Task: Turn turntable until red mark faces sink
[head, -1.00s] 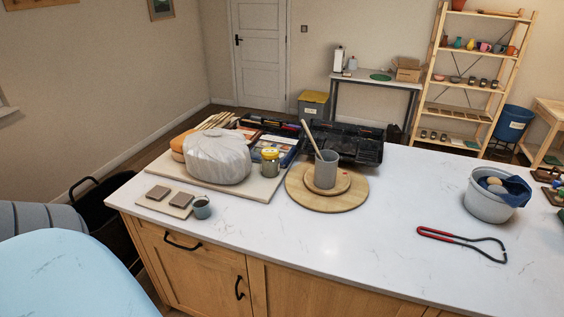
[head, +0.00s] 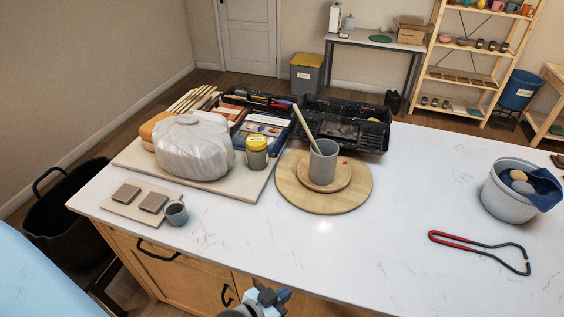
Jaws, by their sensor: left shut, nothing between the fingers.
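The turntable is a round wooden disc (head: 350,198) on the white counter, with a smaller wooden disc (head: 341,183) on top. A grey cup (head: 322,162) with a wooden stick leaning out of it stands on the smaller disc. No sink is in view. My left gripper (head: 266,299) shows at the bottom edge, in front of the counter's front edge. It is shut and empty, well apart from the turntable. My right gripper is not in view.
Left of the turntable, a board (head: 228,188) holds a plastic-wrapped lump (head: 192,150) and a yellow-lidded jar (head: 257,153). A black toolbox (head: 345,130) stands close behind. A red-handled loop tool (head: 475,245) and grey bucket (head: 507,195) lie right. The counter in front is clear.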

